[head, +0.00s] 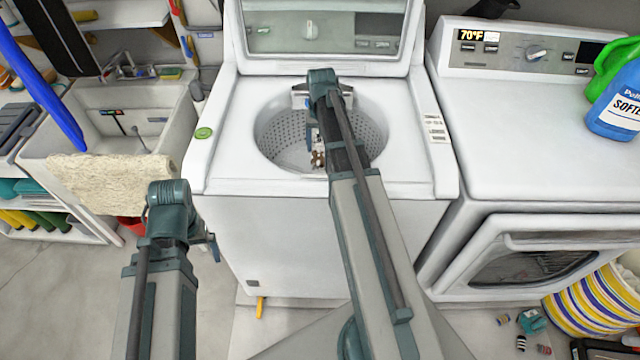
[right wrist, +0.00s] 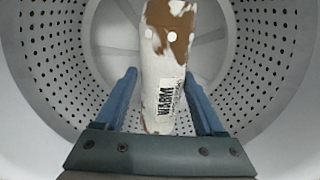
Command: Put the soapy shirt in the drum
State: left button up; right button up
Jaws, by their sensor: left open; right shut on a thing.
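The soapy shirt (right wrist: 167,60) is a rolled white cloth with brown patches and a tag reading "WARM". In the right wrist view it stands between the two blue fingers of my right gripper (right wrist: 166,100), which is shut on it. The perforated drum (right wrist: 62,70) surrounds both. In the head view, the drum (head: 277,135) is in the open top-loading washer, and my right gripper (head: 315,140) reaches down into its opening. A small brown and white part of the shirt (head: 318,159) shows there. My left gripper (head: 213,245), open, hangs left of the washer's front, mostly hidden by its arm.
The washer's lid (head: 320,35) is raised behind the drum. A sink (head: 125,110) with a cream towel (head: 110,172) over its edge stands at left. A dryer (head: 540,110) stands at right, with a blue softener bottle (head: 612,115) on top and its door partly open.

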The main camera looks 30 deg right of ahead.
jog(key=shift+f, duration=0.3)
notch_tip(320, 180, down, 6)
jog(key=b, duration=0.6)
jog(key=shift+f, duration=0.15)
notch_tip(320, 180, down, 4)
jog(key=b, duration=0.4)
jog(key=shift+r, duration=0.25)
jog(key=shift+f+b, duration=0.6)
jog(key=shift+b, duration=0.05)
jog(key=o, duration=1.5)
jog(key=shift+r, duration=0.15)
notch_tip(320, 180, up, 13)
jog(key=p, duration=1.3)
